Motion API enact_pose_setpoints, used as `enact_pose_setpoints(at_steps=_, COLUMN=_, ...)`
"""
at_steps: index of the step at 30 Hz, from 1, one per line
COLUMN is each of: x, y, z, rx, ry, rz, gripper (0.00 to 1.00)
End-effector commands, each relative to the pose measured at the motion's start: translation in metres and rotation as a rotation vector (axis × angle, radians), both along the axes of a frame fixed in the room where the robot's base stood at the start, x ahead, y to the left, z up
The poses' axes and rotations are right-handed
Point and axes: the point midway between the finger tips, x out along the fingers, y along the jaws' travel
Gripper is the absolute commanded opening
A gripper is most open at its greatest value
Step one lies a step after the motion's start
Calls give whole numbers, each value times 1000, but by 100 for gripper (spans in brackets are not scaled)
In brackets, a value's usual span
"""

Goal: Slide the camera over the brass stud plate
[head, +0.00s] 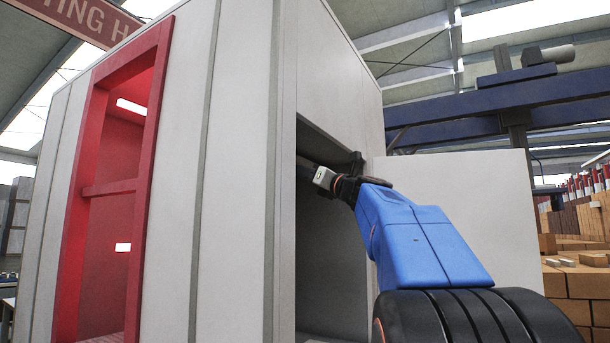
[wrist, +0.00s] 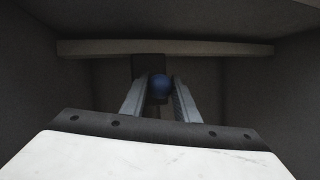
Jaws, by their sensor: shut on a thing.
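My gripper (wrist: 161,79) reaches into a dark recess. Its two grey fingers are closed in on a dark thing with a rounded blue part, which I take to be the camera (wrist: 161,87). A dark upright block (wrist: 147,66) shows directly behind it; I cannot tell whether it is part of the camera or of its mount. In the head view my gripper (head: 305,173) is inside the side opening of the white cabinet (head: 245,150), and its fingertips are mostly hidden by the cabinet edge. The brass stud plate cannot be made out in either view.
A pale ledge (wrist: 95,48) crosses the recess near its top, with dark walls on both sides. A white open door panel (head: 465,205) stands to the right of the opening. A red frame (head: 98,180) is on the cabinet's left face.

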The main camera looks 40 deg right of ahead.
Motion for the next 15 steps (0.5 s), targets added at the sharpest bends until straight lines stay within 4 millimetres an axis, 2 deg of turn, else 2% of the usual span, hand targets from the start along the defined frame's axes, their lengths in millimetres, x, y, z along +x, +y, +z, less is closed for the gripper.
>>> enact_pose_setpoints(at_steps=7, x=-1, y=3, z=-1, rx=-4, ry=2, rz=6, gripper=0)
enact_pose_setpoints(at_steps=8, x=-1, y=3, z=-1, rx=-5, ry=2, rz=5, gripper=30)
enact_pose_setpoints(at_steps=10, x=-1, y=3, z=0, rx=-4, ry=1, rz=5, gripper=46)
enact_pose_setpoints(at_steps=15, x=-1, y=2, z=0, rx=-3, ry=2, rz=4, gripper=46)
